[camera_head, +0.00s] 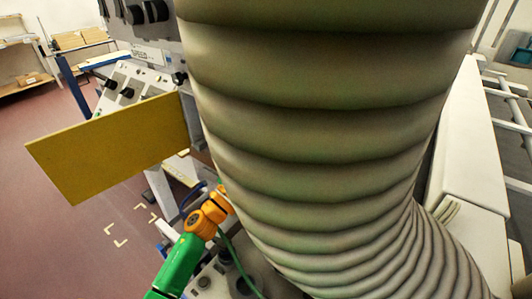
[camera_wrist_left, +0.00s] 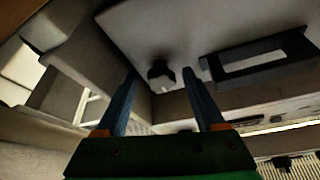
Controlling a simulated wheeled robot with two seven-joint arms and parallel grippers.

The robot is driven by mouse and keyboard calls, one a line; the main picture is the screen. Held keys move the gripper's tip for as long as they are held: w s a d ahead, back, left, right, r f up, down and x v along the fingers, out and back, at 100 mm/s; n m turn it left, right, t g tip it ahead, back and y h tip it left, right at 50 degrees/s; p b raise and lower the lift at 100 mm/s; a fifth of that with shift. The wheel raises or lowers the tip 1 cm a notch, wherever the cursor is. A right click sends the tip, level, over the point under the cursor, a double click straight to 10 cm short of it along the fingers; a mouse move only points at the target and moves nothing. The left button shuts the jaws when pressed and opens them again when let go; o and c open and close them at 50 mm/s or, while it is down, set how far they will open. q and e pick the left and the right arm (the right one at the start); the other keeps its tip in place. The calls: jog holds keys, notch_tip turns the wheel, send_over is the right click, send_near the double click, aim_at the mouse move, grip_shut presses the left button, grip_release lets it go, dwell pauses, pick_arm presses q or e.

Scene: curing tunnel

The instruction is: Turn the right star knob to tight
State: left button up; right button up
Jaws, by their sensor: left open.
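In the left wrist view, a dark lobed star knob (camera_wrist_left: 161,72) sits on a pale panel (camera_wrist_left: 150,28). I cannot tell whether it is the right one or how tight it is. My left gripper (camera_wrist_left: 160,78) is open, its two blue fingers apart and empty. The knob shows between the fingertips; the distance to it and any contact are unclear. In the head view my green and orange left arm comes in at the bottom, and its gripper is hidden behind the hose. My right gripper is in neither view.
A thick ribbed hose (camera_head: 320,110) blocks the middle of the head view. A yellow plate (camera_head: 110,148) juts out left of it, below a panel with black knobs (camera_head: 127,92). In the wrist view, a dark rectangular frame (camera_wrist_left: 218,69) is right of the knob. Floor at left is open.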

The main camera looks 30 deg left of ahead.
pick_arm(q)
jog(key=shift+s+a, duration=0.1)
jog(key=shift+s, duration=0.1)
jog(key=c, duration=0.6)
grip_shut()
jog(key=shift+r, duration=0.1)
